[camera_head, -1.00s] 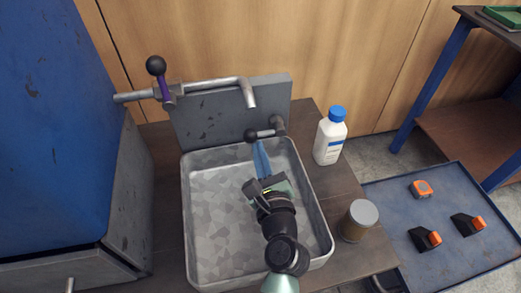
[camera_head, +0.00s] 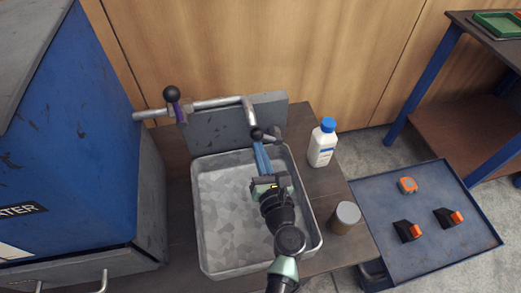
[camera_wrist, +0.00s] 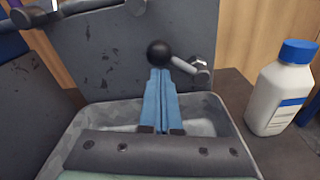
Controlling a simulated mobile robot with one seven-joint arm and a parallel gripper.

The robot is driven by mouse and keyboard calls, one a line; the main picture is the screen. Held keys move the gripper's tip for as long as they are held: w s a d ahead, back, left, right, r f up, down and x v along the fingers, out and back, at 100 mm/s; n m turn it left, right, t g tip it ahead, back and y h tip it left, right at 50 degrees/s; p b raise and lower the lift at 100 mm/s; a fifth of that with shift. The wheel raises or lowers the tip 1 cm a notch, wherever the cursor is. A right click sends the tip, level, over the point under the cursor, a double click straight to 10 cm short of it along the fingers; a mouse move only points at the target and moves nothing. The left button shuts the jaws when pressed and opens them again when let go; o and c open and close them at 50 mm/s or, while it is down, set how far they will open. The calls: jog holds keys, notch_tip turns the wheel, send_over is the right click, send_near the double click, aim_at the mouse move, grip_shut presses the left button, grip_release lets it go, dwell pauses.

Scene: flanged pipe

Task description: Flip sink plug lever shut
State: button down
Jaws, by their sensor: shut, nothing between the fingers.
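The plug lever is a short grey rod with a black ball knob (camera_head: 256,134). It comes from a fitting at the right of the sink's grey back plate. In the wrist view the knob (camera_wrist: 160,53) is left of and slightly above the rod's fitting (camera_wrist: 201,65). My gripper (camera_head: 258,146) reaches over the metal sink basin (camera_head: 222,262). Its blue fingers (camera_wrist: 159,76) are together and empty, with the tips at the lower edge of the knob. I cannot tell whether they touch it. The drain is not visible.
A purple-handled tap lever (camera_head: 174,98) with another black ball sits on the pipe at left. The tap spout (camera_head: 251,112) hangs just above the plug lever. A white bottle (camera_head: 321,148) and a jar (camera_head: 345,218) stand right of the sink. A blue cabinet (camera_head: 80,140) is at left.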

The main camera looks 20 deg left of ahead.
aim_at(275, 141)
jog(key=r+m+p, duration=0.1)
jog(key=m+p, duration=0.1)
jog(key=w+d+r+m+p, duration=0.1)
jog(key=m+p, duration=0.2)
jog(key=d+r+m+p, duration=0.1)
jog(key=m+p, duration=0.1)
jog(key=p, duration=0.1)
jog(key=shift+w+d+r+m+y, duration=0.15)
jog(key=shift+w+r+m+y, duration=0.15)
jog(key=shift+r+m+y, duration=0.1)
jog(key=shift+w+d+m+p, duration=0.25)
jog(key=shift+m+p, duration=0.2)
jog(key=shift+m, duration=0.25)
jog(key=shift+s+d+f, duration=0.1)
jog(key=shift+s, duration=0.05)
